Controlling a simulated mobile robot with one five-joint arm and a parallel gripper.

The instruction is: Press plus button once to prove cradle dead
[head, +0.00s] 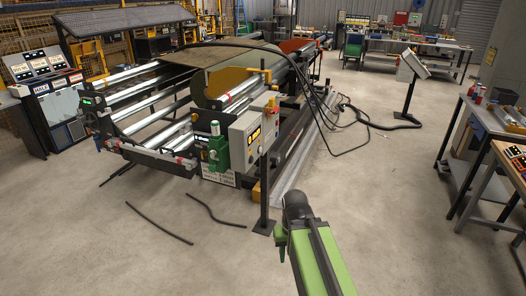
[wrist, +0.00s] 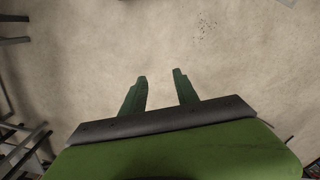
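Loose black cables (head: 160,224) lie on the floor before the cradle, and more trail at its right. A console on a stand (head: 412,72) is at back right. Workbenches (head: 490,125) line the right side.

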